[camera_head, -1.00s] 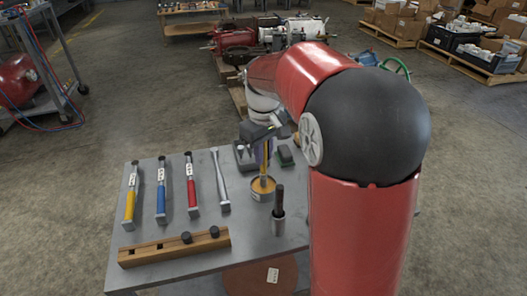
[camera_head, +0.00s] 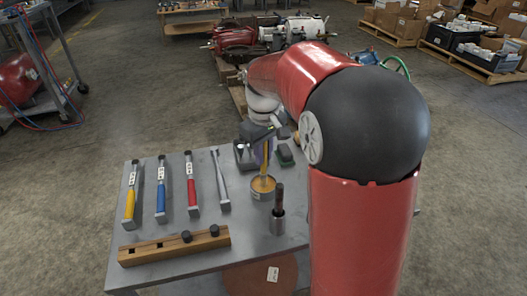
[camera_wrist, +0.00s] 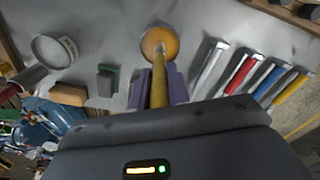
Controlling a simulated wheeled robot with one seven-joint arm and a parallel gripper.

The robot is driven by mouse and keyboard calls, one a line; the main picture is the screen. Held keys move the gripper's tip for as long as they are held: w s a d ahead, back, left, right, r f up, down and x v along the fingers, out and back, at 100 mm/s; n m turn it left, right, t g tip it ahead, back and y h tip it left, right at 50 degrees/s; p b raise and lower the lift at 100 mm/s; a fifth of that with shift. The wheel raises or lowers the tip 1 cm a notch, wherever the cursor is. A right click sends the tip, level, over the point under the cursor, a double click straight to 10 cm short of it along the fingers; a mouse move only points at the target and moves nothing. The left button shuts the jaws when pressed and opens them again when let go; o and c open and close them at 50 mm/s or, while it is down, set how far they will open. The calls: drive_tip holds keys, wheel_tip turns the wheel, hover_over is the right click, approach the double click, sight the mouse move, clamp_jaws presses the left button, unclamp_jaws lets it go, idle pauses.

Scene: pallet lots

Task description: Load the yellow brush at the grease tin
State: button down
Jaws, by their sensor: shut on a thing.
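My gripper (camera_wrist: 158,88) is shut on the yellow brush (camera_wrist: 158,92), with a purple finger on each side of its handle. The brush points down into the grease tin (camera_wrist: 146,42), and its lower end meets the orange-yellow contents. In the head view the brush (camera_head: 264,169) stands nearly upright over the round tin (camera_head: 262,196), which sits on the grey table. My gripper (camera_head: 260,153) is above the tin there, partly hidden by my arm. How deep the bristles sit cannot be told.
Yellow (camera_head: 130,205), blue (camera_head: 161,202), red (camera_head: 192,197) and grey (camera_head: 222,187) tools lie left of the tin. A wooden block (camera_head: 160,252) with holes lies in front. A metal cylinder (camera_head: 277,224) with a dark handle stands close to the tin.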

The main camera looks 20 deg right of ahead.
drive_tip(key=shift+f, duration=0.1)
idle(0.3)
wheel_tip(320, 180, up, 5)
drive_tip(key=p, duration=0.4)
drive_tip(key=shift+r, duration=1.05)
